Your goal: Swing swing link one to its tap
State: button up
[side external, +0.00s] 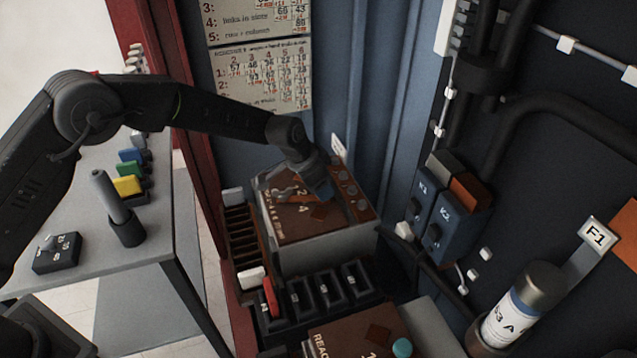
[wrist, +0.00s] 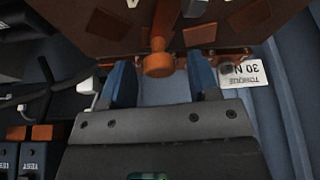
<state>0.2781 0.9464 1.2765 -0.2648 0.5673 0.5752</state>
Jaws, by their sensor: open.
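The transformer box has a brown terminal board (side external: 285,225) with white digits, standing in the cabinet. A copper-coloured swing link (wrist: 160,30) with a rounded end hangs between my blue fingers in the wrist view. My gripper (wrist: 160,68) is open, one finger on each side of that rounded end; contact cannot be told. In the side view my gripper (side external: 322,188) is low over the board's back right part and hides some of it. Flat brown plates (wrist: 108,25) lie on the board near the link. Which plate is the link's tap cannot be told.
Round studs (side external: 347,190) line the board's right strip. A white torque label (wrist: 243,74) is beside it. A second brown board (side external: 350,335) and a black slotted block (side external: 325,290) stand in front. Blue units (side external: 435,225) and cables are to the right.

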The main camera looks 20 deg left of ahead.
aim_at(297, 208)
jog(key=v, duration=1.3)
jog(key=shift+a+r, duration=0.2)
jog(key=shift+r, duration=0.15)
jog(key=shift+s, duration=0.1)
jog(key=s+a+r+n+t, duration=0.1)
jog(key=s+a+r+n, duration=0.1)
jog(key=s+a+r, duration=0.35)
jog(key=s+a+r+n, duration=0.1)
jog(key=s+a+r, duration=0.2)
jog(key=s+r, duration=0.4)
jog(key=s+a+f+n+y, duration=0.1)
jog(key=s+a+n, duration=0.1)
jog(key=s, duration=0.8)
jog(key=s+a+f+n+t+y, duration=0.1)
jog(key=s+a, duration=0.4)
jog(key=s, duration=0.5)
jog(key=shift+s+f+n+y, duration=0.2)
jog(key=shift+n+y, duration=0.1)
jog(key=shift+n, duration=0.5)
jog(key=shift+w, duration=0.1)
jog(key=shift+c, duration=0.3)
